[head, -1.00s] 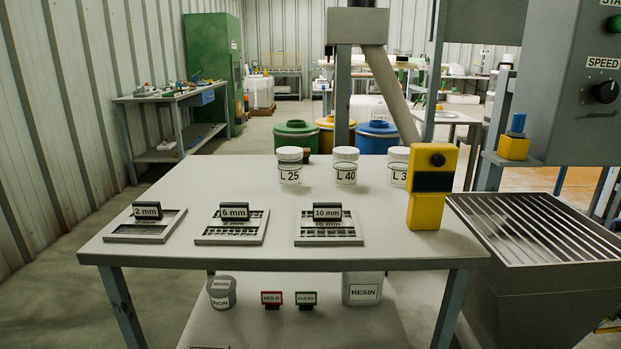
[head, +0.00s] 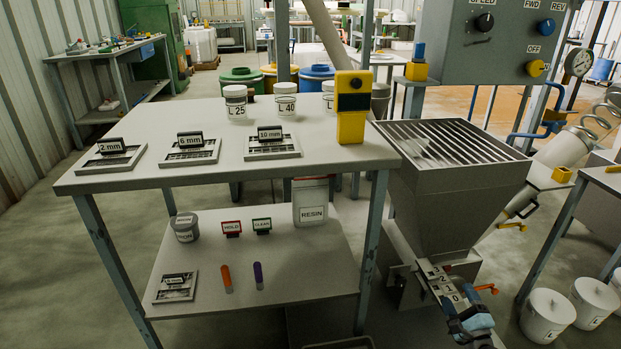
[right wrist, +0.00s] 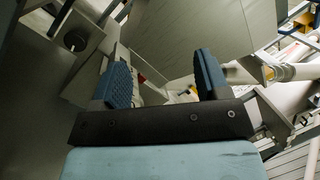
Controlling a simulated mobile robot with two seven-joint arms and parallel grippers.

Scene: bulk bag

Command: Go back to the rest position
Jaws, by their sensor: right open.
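My right gripper (head: 469,320) shows at the lower right of the head view, in front of the hopper's lower part. In the right wrist view, its two blue-padded fingers (right wrist: 163,78) stand wide apart with nothing held between them. Beside it in the head view is a numbered scale plate (head: 441,285) under the hopper, with an orange handle (head: 487,288) just to the right of the gripper. I cannot tell whether the gripper touches either. My left gripper is not in view.
The hopper (head: 455,185) with its grate stands right of the table (head: 215,118). The table holds sieves, jars and a yellow device (head: 352,108). A lower shelf (head: 300,262) carries a resin container (head: 311,203). White buckets (head: 546,316) stand at the lower right.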

